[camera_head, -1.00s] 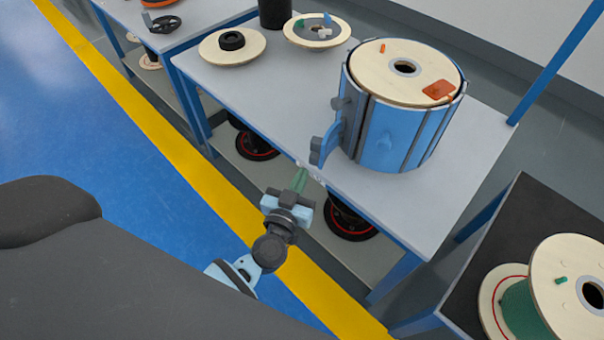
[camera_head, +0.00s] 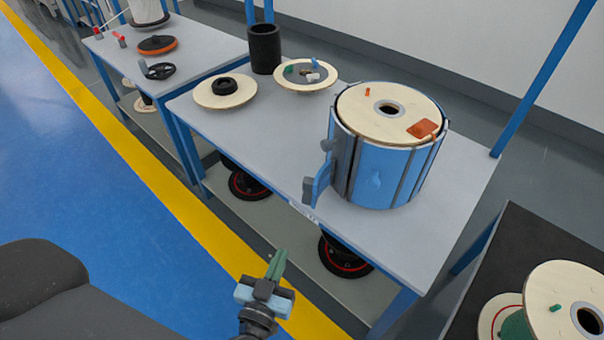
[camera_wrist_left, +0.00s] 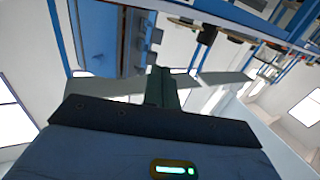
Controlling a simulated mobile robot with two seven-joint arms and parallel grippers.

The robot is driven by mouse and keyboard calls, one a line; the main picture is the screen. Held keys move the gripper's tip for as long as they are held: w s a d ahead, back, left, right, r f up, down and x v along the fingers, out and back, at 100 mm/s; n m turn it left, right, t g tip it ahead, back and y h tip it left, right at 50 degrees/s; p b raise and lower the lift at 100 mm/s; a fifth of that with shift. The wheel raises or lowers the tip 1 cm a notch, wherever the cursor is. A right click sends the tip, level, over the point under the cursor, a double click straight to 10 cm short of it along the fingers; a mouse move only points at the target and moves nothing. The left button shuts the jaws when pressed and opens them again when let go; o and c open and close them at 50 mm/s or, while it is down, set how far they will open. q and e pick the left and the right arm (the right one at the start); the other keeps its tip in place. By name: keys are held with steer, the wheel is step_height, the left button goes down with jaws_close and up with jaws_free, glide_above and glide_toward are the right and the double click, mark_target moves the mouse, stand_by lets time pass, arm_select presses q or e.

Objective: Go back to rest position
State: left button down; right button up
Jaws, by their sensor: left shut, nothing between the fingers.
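My left gripper (camera_head: 277,264) shows at the bottom middle of the head view, with green fingers shut and nothing between them. It is in front of the table's near edge, over the yellow floor line, apart from everything. In the left wrist view its shut fingers (camera_wrist_left: 161,88) show in the middle, with the blue drum housing behind them at the upper left. The blue drum housing (camera_head: 385,178) stands on the grey table (camera_head: 270,150) with a wooden reel (camera_head: 362,112) in its top. My right gripper is not in view.
Black-and-red reels (camera_head: 345,258) sit on the shelf below. A dark table (camera_head: 510,250) with a wooden reel (camera_head: 565,300) is at the right. The blue floor at left is clear.

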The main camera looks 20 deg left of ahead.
arm_select(q)
steer(key=shift+s, duration=0.1)
